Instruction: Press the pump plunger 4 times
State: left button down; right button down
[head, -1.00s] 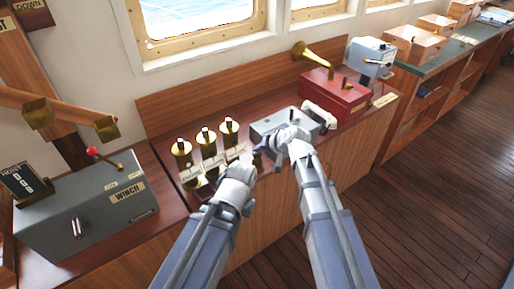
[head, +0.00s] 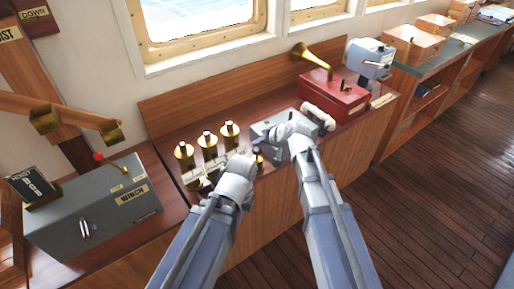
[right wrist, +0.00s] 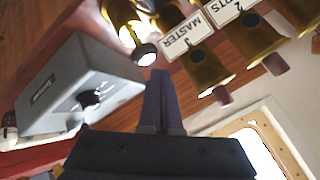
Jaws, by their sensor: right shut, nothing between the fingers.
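The pump seems to be a small brass cylinder with a dark round knob (head: 257,151) on its top, at the front of the wooden console. In the right wrist view the knob (right wrist: 145,54) is just left of and beyond my fingertips, with a brass body behind it. My right gripper (head: 268,144) is shut and empty, close beside the knob; I cannot tell whether they touch. Its closed dark fingers (right wrist: 160,78) point up in the right wrist view. My left gripper (head: 246,163) is just left of the pump; its fingers are too unclear to judge.
Brass pipes (head: 207,146) with labels stand left of the pump. A grey box (head: 268,127) with a black knob sits behind my right gripper. A red box (head: 335,101) with a brass horn is further right, and a grey winch box (head: 90,215) is at left.

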aim_at(259, 152)
jog(key=shift+r, duration=0.1)
